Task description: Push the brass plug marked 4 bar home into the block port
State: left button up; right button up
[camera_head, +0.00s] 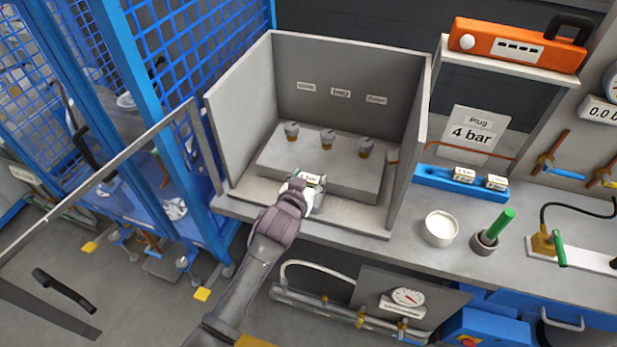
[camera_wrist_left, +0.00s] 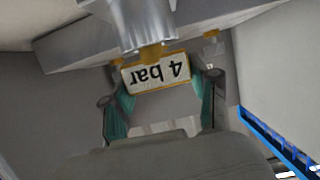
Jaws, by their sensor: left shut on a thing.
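The grey block (camera_head: 335,182) sits inside a grey three-sided enclosure (camera_head: 243,125), with several grey fittings with brass-coloured bases on top. My left gripper (camera_head: 306,184) is at the block's front edge, shut on the plug marked 4 bar. In the left wrist view the plug's white tag (camera_wrist_left: 157,73) reads "4 bar" upside down between the green-padded fingers of my left gripper (camera_wrist_left: 158,92). Brass (camera_wrist_left: 151,52) shows just above the tag, against a silver cylinder (camera_wrist_left: 142,22). How deep the plug sits in a port I cannot tell. My right gripper is not in view.
The enclosure's side walls stand close on both sides of the block. Right of it, a blue rack (camera_head: 426,180) holds two tagged pieces. A white cup (camera_head: 440,229) and a dark pot (camera_head: 484,243) with a green-handled tool stand on the bench. A sign (camera_head: 474,134) reads "Plug 4 bar".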

pick_arm(q)
jog(key=shift+f, duration=0.35)
jog(key=o, duration=1.3)
jog(key=shift+s, duration=0.1)
jog(key=v, duration=1.1)
jog(key=shift+s+a+r, duration=0.15)
jog(key=shift+s, duration=0.2)
